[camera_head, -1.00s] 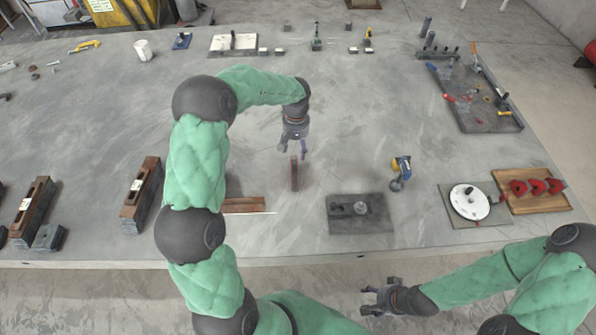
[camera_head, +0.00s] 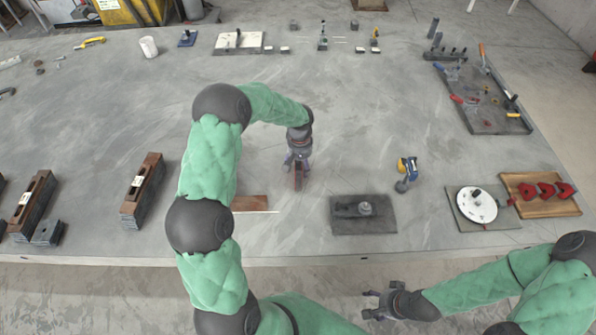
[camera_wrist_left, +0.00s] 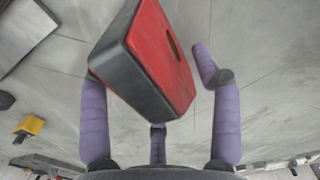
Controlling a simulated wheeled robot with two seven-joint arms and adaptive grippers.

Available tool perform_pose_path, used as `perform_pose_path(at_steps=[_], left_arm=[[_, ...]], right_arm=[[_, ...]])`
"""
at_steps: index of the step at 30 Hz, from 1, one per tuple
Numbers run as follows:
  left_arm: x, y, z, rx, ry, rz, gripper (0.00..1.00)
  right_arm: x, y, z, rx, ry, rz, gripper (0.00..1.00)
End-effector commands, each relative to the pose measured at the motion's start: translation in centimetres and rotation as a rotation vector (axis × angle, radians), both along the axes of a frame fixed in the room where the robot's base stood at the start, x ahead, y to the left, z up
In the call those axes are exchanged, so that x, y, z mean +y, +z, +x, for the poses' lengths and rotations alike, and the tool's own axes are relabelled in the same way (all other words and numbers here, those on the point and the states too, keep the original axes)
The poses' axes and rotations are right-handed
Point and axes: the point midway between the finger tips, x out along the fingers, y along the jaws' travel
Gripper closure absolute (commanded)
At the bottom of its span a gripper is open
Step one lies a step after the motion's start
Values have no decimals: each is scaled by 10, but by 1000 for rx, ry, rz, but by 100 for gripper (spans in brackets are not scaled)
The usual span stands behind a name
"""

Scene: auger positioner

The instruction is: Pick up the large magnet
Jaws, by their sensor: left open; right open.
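A red block with dark grey sides (camera_wrist_left: 155,60) stands between the spread purple fingers of my left gripper (camera_wrist_left: 152,78) in the left wrist view. No label shows whether this block is the large magnet. Several red pieces (camera_head: 546,190) sit on a wooden tray (camera_head: 540,209) at the right. My right gripper (camera_head: 372,304) is open and empty, in front of the table edge.
A flat brown board (camera_head: 250,203) lies left of the block. A dark fixture plate (camera_head: 345,228) and a yellow-blue tool (camera_head: 405,168) stand to its right. A round white dial on a plate (camera_head: 476,205) is farther right. The table (camera_head: 330,110) behind the block is clear.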

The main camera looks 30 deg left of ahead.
Motion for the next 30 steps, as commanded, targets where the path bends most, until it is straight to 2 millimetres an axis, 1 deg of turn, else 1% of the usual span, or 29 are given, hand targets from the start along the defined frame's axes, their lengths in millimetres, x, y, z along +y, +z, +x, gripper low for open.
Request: perform_pose_path(at_steps=[1, 3, 9, 10, 11, 12, 14, 15, 16, 17, 26, 30], left_arm=[[0, -7, 0, 0, 0, 0, 37], [0, -11, 0, 0, 0, 0, 37], [0, -11, 0, -1, 1, 0, 37], [0, -11, 0, -1, 1, 0, 42], [0, -11, 0, -1, 1, 0, 51], [0, -11, 0, -1, 1, 0, 62], [0, -11, 0, -1, 0, 0, 79], [0, -11, 0, -1, 1, 0, 90], [0, -11, 0, -1, 1, 0, 99], [0, -11, 0, -1, 1, 0, 100], [1, -9, 2, -6, 1, 1, 100], [1, 0, 3, -8, 1, 2, 100]], right_arm=[[0, -2, 0, 0, 0, 0, 38], [0, -3, 0, 0, 0, 0, 38], [0, -2, 0, 0, 0, 0, 38], [0, -2, 0, 0, 0, 0, 38], [0, -2, 0, 0, 0, 0, 38], [0, -2, 0, 0, 0, 0, 38], [0, -2, 0, 0, 0, 0, 38], [0, -2, 0, 0, 0, 0, 38], [0, -2, 0, 0, 0, 0, 38], [0, -2, 0, 0, 0, 0, 38], [0, -2, 0, 0, 0, 0, 38], [0, 0, 0, 0, 0, 0, 38]])
